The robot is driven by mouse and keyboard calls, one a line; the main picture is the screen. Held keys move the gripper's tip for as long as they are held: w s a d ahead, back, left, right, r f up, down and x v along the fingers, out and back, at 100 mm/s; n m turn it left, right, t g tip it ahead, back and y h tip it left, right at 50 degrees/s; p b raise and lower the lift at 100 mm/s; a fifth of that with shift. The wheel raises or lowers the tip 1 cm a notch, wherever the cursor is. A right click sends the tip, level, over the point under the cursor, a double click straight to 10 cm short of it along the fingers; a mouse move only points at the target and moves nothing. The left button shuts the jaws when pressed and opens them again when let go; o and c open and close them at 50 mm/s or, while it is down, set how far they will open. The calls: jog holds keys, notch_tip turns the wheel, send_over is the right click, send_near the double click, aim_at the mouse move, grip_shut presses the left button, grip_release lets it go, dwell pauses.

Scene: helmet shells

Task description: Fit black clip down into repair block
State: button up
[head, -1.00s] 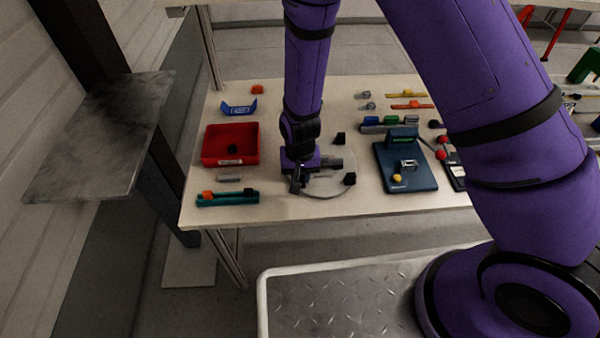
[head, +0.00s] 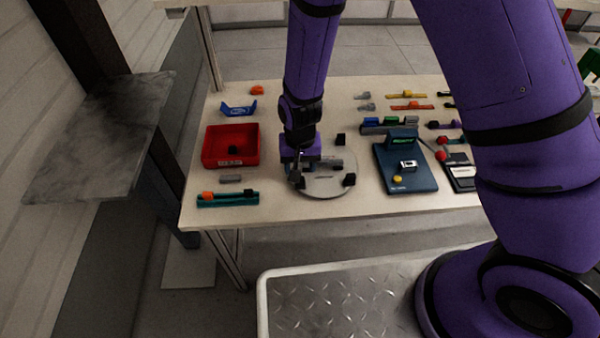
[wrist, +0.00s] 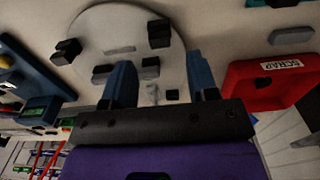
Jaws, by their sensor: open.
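Several small black clips show; I cannot tell which is the task's. One black clip (head: 341,139) is at the disc's far right edge and another (head: 349,180) at its near right edge. A black clip (wrist: 159,33) also shows in the wrist view. Small grey blocks (wrist: 150,68) lie on the pale round disc (head: 325,188); which one is the repair block is unclear. My gripper (head: 297,178) is low over the disc's left part. In the wrist view my gripper (wrist: 160,66) has its blue fingers apart, with no clip clearly held between them.
A red scrap bin (head: 208,150) with a black piece inside stands left of the disc. A teal rail (head: 228,201) with orange and black pieces lies at the front left. A dark blue fixture (head: 405,182) stands to the right. Some bare tabletop shows along the front edge.

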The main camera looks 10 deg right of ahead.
jog(key=shift+r, duration=2.9)
jog(key=s+d+r+t, duration=0.1)
jog(key=d+r, duration=0.3)
jog(key=r, duration=0.4)
jog(key=s+d+r+t+y, duration=0.1)
jog(key=d+r, duration=0.4)
jog(key=r, duration=0.3)
jog(key=s+d+r, duration=0.1)
jog(key=d+r, duration=0.3)
jog(key=r, duration=0.3)
jog(key=s+d+r+t, duration=0.1)
jog(key=s+d+r, duration=0.4)
jog(key=s, duration=0.3)
jog(key=s+d+r+t+h, duration=0.1)
jog(key=s+d+r+t, duration=0.1)
jog(key=s+d+r, duration=0.4)
jog(key=shift+s+d+r, duration=0.3)
jog(key=shift+s+r, duration=0.15)
jog(key=shift+s, duration=0.4)
